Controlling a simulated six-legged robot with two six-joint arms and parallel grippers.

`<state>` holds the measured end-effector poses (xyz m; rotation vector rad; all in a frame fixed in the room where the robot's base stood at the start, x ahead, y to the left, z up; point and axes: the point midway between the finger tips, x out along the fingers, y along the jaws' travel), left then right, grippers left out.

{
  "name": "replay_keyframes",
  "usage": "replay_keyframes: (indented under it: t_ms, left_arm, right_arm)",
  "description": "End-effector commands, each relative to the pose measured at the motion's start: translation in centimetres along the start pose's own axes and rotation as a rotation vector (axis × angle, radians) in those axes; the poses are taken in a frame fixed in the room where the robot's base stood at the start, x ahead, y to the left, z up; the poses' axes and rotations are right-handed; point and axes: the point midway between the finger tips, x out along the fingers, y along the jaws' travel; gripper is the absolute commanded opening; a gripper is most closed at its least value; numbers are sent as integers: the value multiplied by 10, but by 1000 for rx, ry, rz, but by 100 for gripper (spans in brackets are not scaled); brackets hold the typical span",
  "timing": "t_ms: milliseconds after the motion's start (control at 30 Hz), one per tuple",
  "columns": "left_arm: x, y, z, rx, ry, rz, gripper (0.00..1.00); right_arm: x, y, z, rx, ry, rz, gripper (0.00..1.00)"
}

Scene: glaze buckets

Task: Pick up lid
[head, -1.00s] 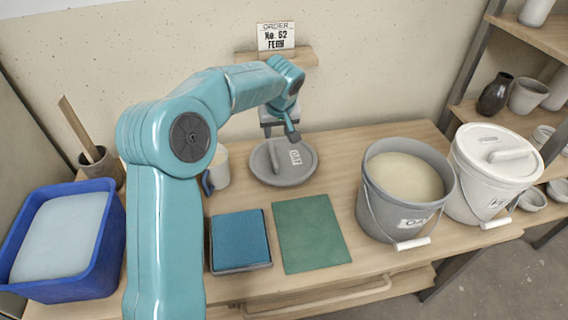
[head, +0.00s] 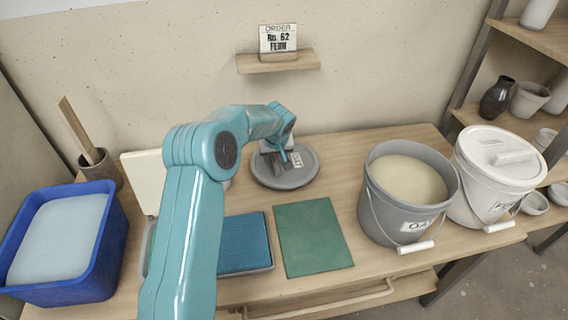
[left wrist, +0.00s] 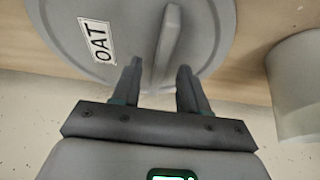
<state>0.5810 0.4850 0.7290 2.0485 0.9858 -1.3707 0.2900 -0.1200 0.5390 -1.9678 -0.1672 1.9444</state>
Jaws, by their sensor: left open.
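The grey round lid (head: 308,172) lies flat on the table near the wall, with a raised bar handle and a white label. In the left wrist view the lid (left wrist: 75,30) shows its label reading OAT, and its handle (left wrist: 168,40) runs up between my fingers. My left gripper (head: 283,153) is down at the lid. In the left wrist view my left gripper (left wrist: 160,66) is open, with one finger on each side of the handle's near end. In the head view the gripper hides part of the handle. My right gripper does not show.
A grey open bucket (head: 375,205) and a white lidded bucket (head: 465,205) stand to the right. A green mat (head: 312,237) and a blue pad (head: 245,243) lie in front. A blue tub (head: 105,255) is at left. A pale cylinder (left wrist: 300,85) is beside the lid.

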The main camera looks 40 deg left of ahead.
Motion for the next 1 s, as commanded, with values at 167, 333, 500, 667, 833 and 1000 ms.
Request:
replay_keyframes:
  t_ms: [167,333,500,667,833,1000]
  left_arm:
    - [11,1,-1,0,1,1,44]
    - [11,0,-1,0,1,1,40]
    - [10,0,-1,0,0,1,0]
    - [10,0,-1,0,1,1,0]
    - [10,0,-1,0,0,1,0]
    - [-1,1,-6,0,3,2,0]
  right_arm:
    - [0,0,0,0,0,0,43]
    - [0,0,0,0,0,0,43]
    - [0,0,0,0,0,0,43]
    - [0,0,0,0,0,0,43]
    - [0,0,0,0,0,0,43]
    - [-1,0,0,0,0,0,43]
